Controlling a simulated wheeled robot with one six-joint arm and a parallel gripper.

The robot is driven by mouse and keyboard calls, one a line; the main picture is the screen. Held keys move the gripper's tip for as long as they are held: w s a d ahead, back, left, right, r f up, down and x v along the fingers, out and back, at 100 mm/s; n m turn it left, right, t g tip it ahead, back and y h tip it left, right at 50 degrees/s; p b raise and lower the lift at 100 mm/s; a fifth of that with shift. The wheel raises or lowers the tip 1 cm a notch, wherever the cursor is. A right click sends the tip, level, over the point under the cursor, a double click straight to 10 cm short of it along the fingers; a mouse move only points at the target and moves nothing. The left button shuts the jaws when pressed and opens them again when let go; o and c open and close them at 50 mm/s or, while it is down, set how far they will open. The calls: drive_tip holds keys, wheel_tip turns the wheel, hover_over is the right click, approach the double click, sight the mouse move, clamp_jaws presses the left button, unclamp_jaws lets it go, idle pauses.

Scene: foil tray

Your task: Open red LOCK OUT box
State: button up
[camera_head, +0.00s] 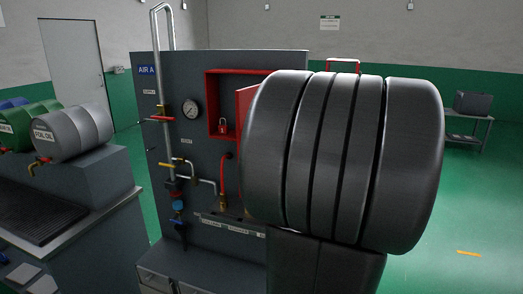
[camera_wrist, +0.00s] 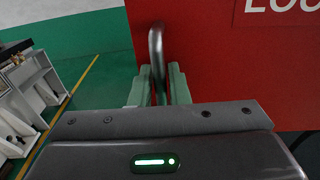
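The red LOCK OUT box (camera_head: 208,104) is set in the grey panel in the head view, and its inside shows with a red padlock (camera_head: 222,127) in it. Its red door (camera_head: 245,101) stands swung out from the frame, mostly hidden behind my arm. In the wrist view the door (camera_wrist: 225,60) fills the upper right with part of its white lettering. A curved metal handle (camera_wrist: 157,48) stands on it near its left edge. My gripper (camera_wrist: 161,82) has its green-grey fingers closed on either side of the handle. In the head view the gripper is hidden by my arm.
A pressure gauge (camera_head: 190,108), pipes and valves cover the panel left of the box. A grey drum (camera_head: 75,132) lies on a bench at the left. Green floor (camera_head: 480,200) is open at the right, with a small table (camera_head: 468,115) farther back.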

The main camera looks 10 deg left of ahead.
drive_tip(key=shift+d, duration=0.15)
drive_tip(key=b+v, duration=0.2)
drive_tip(key=v, duration=1.1)
drive_tip(key=shift+d+b, duration=0.25)
drive_tip(key=shift+b, duration=0.1)
drive_tip(key=shift+s+a, duration=0.1)
drive_tip(key=shift+p+x, duration=1.35)
drive_tip(key=shift+x, duration=5.45)
drive_tip(key=shift+f, duration=0.1)
